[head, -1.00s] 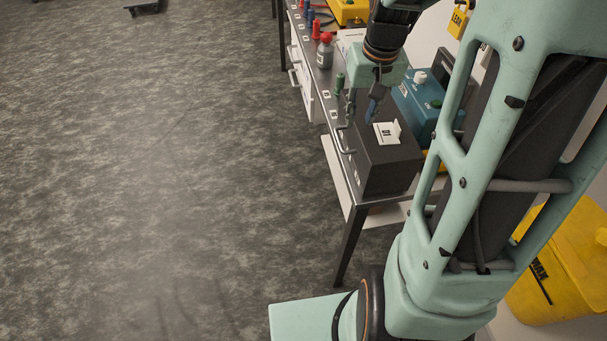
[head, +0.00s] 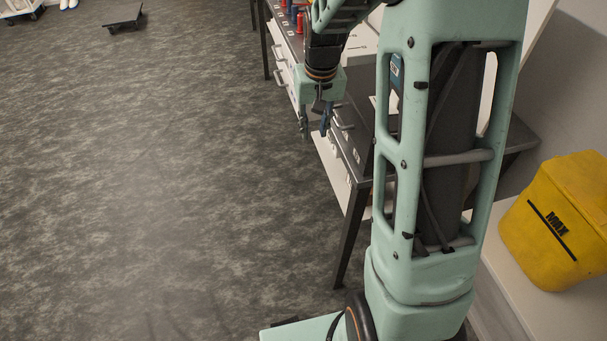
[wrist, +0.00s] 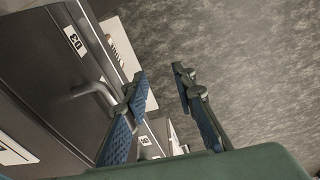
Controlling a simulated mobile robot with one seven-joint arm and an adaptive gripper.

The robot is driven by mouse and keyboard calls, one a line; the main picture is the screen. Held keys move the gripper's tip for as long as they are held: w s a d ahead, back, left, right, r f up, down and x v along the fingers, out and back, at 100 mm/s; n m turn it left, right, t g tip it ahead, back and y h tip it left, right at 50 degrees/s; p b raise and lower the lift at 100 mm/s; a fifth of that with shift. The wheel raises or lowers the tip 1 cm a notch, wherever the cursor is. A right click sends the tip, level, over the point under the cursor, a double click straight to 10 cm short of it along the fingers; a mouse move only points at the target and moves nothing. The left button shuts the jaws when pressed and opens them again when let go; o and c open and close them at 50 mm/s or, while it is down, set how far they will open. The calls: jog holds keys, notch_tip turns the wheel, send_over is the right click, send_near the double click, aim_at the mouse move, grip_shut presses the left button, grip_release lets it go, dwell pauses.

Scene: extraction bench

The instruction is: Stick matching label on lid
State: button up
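My gripper (head: 315,130) points down over the bench's front edge, beside the drawer handles. In the wrist view the two blue-padded fingers of my gripper (wrist: 160,82) stand apart, with nothing visible between them. A small white tag marked 03 (wrist: 75,40) is on a dark surface to the left of the fingers, near a grey bar handle. Another small white tag (wrist: 145,141) shows below it. The dark box with a white label on its top, seen earlier, is not clearly visible now; my arm covers much of the bench. I cannot make out a lid.
The bench (head: 347,150) runs along the middle right, with several red and blue items at its far end. A yellow bin (head: 560,220) stands at right. A low dark platform (head: 124,20) lies on the floor far back. The floor at left is free.

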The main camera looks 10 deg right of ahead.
notch_tip(320, 180, down, 15)
jog(key=w+a+b, duration=0.1)
jog(key=b, duration=1.1)
jog(key=shift+a+r+b, duration=0.15)
jog(key=shift+a+b, duration=0.15)
jog(key=shift+a, duration=0.1)
jog(key=shift+w, duration=0.1)
jog(key=shift+c, duration=0.5)
